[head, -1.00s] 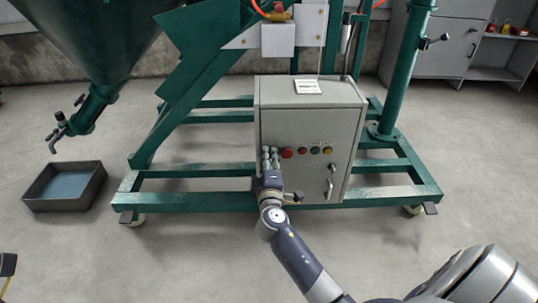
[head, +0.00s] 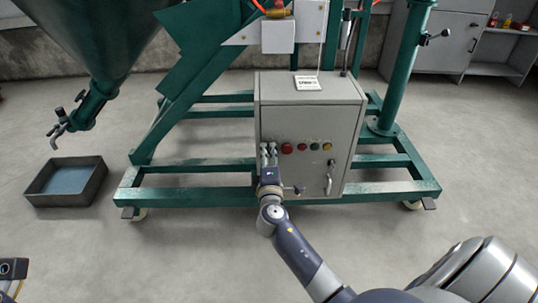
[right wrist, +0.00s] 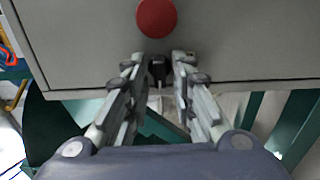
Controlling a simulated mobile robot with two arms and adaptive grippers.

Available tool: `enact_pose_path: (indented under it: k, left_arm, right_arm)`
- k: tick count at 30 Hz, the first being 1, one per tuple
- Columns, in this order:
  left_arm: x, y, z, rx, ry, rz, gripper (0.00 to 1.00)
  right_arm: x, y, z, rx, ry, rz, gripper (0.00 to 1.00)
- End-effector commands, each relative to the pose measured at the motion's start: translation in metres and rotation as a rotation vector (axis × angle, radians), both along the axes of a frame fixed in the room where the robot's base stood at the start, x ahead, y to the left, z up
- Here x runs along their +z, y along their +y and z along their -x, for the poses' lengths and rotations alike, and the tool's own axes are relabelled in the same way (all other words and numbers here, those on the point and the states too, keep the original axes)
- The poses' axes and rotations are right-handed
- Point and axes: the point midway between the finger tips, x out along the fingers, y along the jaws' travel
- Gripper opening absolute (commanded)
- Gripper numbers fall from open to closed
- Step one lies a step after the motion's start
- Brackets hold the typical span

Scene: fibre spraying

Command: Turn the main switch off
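The grey control cabinet (head: 310,120) stands on a green frame. My right gripper (head: 268,150) points at the left part of its front, left of the red button (head: 287,148). In the right wrist view, a small black switch (right wrist: 157,70) sits between the two fingertips of the right gripper (right wrist: 158,62), with the red button (right wrist: 157,17) above it. The fingers stand apart on either side of the switch, with a narrow gap visible. The switch is hidden by the gripper in the head view. A piece of my left gripper (head: 12,268) shows at the left edge.
More small buttons (head: 314,147) and a door handle (head: 328,183) are on the cabinet front. The green frame (head: 200,198) runs along the floor around the cabinet. A dark tray (head: 67,181) lies at left under the hopper (head: 95,35). The floor in front is clear.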

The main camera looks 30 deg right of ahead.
Motion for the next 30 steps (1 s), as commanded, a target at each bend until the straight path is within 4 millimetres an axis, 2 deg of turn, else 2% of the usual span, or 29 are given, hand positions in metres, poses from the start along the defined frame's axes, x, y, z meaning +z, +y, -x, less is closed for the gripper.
enact_pose_path:
  k: [10,14,24,30]
  left_arm:
    - [0.0,0.001,0.0,0.002,0.001,-0.003,0.59]
    - [0.0,0.0,0.0,0.001,0.001,-0.001,0.59]
    - [0.0,0.0,0.0,0.001,0.0,-0.001,0.59]
    - [0.0,0.0,0.0,0.001,0.0,0.0,0.59]
  right_arm:
    - [0.0,0.0,0.001,-0.001,0.0,-0.001,0.3]
    - [-0.002,0.005,0.009,-0.001,0.002,-0.002,0.3]
    - [-0.002,0.041,0.067,-0.001,0.002,-0.004,0.3]
    - [-0.002,0.057,0.093,0.001,0.002,-0.002,0.3]
